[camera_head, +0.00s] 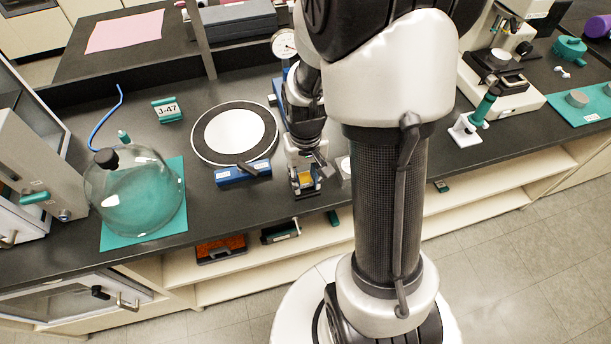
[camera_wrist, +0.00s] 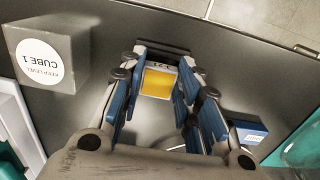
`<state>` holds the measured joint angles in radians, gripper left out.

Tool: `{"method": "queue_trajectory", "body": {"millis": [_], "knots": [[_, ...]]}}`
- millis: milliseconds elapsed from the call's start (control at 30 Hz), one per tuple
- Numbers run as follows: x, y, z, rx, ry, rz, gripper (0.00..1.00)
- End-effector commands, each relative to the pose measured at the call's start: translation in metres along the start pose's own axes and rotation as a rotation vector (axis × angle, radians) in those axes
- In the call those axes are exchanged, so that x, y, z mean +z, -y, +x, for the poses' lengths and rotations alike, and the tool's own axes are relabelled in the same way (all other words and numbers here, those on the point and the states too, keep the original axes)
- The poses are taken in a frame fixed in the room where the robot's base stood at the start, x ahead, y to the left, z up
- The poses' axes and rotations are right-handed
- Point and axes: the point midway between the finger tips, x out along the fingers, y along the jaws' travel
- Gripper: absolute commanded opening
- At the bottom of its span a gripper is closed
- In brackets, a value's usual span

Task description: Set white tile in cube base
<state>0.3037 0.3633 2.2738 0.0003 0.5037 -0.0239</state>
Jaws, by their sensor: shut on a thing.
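My gripper (camera_wrist: 160,68) is shut, with its blue-padded fingers on either side of a small white-edged tile with a yellow square face (camera_wrist: 158,83). In the head view my gripper (camera_head: 305,176) hangs low at the bench's front edge, and the yellow face shows between the fingers. Whether the tile touches the bench is unclear. A grey cube (camera_wrist: 68,48) marked "CUBE 1, KEEP LEVEL" stands left of my gripper in the wrist view, apart from it. In the head view the cube (camera_head: 346,166) is just right of my gripper, partly behind my arm. No separate cube base can be made out.
A round plate with a white disc (camera_head: 235,134) and a blue block (camera_head: 242,173) lie left of my gripper. A glass flask (camera_head: 134,190) stands on a teal mat further left. A dial gauge (camera_head: 284,43) is behind. A white stand with a teal-handled tool (camera_head: 468,128) is right.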

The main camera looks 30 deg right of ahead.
Motion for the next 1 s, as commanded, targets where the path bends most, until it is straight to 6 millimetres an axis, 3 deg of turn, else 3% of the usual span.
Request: {"method": "queue_trajectory", "body": {"millis": [1000], "knots": [[0.000,0.000,0.012,0.000,0.001,0.000,0.00]]}}
